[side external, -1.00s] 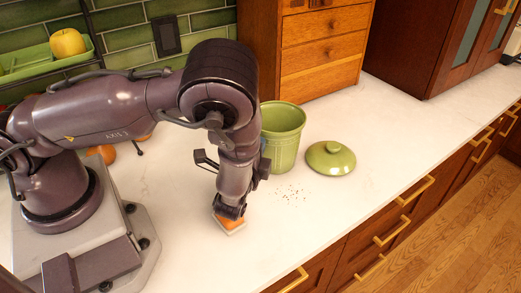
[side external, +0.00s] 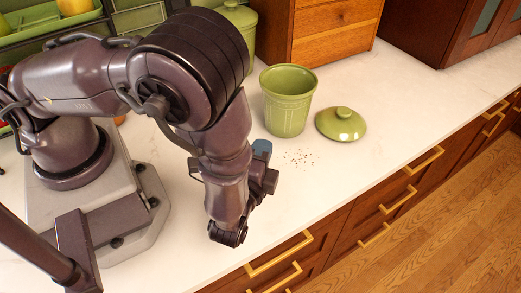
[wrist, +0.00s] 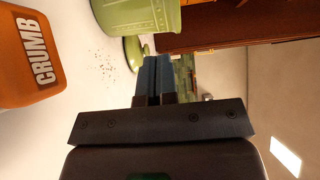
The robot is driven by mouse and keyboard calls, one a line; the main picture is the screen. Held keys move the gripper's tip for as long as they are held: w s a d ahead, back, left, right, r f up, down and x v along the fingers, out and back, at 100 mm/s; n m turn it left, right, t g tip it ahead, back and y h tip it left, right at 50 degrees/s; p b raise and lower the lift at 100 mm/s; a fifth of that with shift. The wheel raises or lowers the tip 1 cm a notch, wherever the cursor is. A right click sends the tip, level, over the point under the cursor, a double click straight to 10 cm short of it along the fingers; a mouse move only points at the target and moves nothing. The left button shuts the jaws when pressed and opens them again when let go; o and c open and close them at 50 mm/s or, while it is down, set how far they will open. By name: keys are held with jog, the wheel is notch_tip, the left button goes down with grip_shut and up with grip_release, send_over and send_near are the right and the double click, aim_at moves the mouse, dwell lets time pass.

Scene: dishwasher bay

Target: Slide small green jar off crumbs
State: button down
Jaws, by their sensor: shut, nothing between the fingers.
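An open green jar (side external: 286,105) stands upright on the counter, its lid (side external: 341,124) lying to its right. Dark crumbs (side external: 298,157) are scattered on the bare counter in front of the jar and lid, apart from the jar's base. In the wrist view the jar (wrist: 135,14) is at the top, with the lid (wrist: 133,52) beneath it and the crumbs (wrist: 106,62) to the left. My gripper (side external: 262,148) is left of the crumbs, mostly hidden by my wrist. Its blue fingers (wrist: 153,76) are together and empty, apart from the jar.
An orange item marked CRUMB (wrist: 28,60) is at the left in the wrist view; my arm hides it in the side view. A taller green canister (side external: 242,28) stands behind my arm. Wooden drawers (side external: 330,30) stand behind the jar. The counter right of the lid is clear.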

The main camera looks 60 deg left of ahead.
jog(key=shift+s+d, duration=0.15)
jog(key=shift+s, duration=0.1)
